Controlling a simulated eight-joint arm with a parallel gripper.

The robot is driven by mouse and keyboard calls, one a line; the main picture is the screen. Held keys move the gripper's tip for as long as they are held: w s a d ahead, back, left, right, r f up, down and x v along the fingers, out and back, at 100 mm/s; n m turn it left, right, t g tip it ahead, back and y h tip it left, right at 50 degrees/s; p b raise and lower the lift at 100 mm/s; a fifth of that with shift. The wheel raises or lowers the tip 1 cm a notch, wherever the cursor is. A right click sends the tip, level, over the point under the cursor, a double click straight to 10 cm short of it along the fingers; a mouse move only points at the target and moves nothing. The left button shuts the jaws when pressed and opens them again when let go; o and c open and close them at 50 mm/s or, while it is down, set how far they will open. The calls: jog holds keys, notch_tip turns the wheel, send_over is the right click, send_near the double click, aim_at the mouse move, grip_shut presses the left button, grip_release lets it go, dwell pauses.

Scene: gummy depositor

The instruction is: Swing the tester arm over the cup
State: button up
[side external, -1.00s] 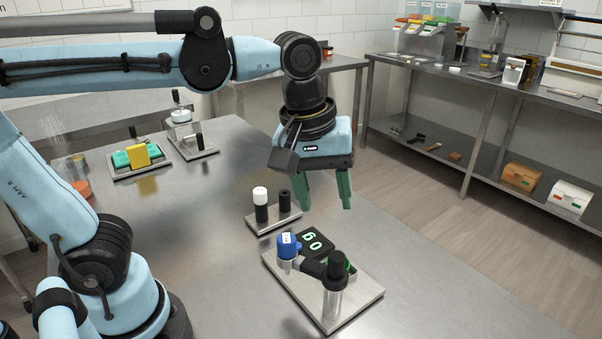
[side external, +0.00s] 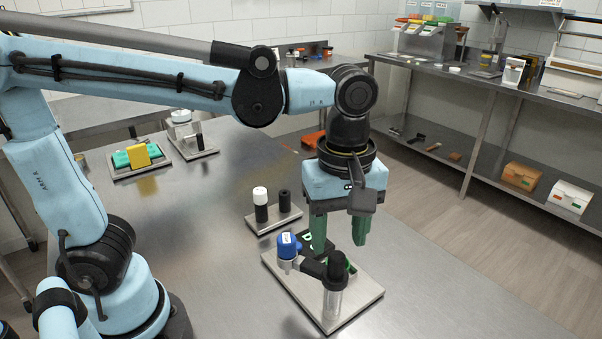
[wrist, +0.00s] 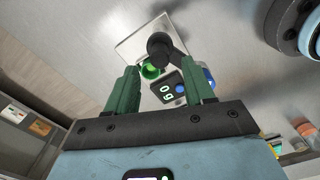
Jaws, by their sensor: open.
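The tester stands on a grey metal plate (side external: 350,318) on the table. Its black swing arm (side external: 312,268) runs from a post with a black knob (side external: 337,266) to a blue-topped head (side external: 288,246) on the left. In the wrist view, a green cup (wrist: 150,71) sits beside the post and a display (wrist: 168,92) reads "0 g"; the blue head (wrist: 209,80) is off to the right, not over the cup. My gripper (side external: 340,242) is open and empty above the back of the plate, its green fingers pointing down. It partly hides the display and cup in the side view.
A small stand (side external: 274,222) with a white-capped black post and a black post is just behind the tester. A tray with green and yellow blocks (side external: 140,156) lies farther back left. The table right of the tester is clear.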

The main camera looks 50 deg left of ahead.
aim_at(337, 254)
jog(key=shift+f, duration=2.65)
jog(key=shift+c, duration=0.2)
grip_shut()
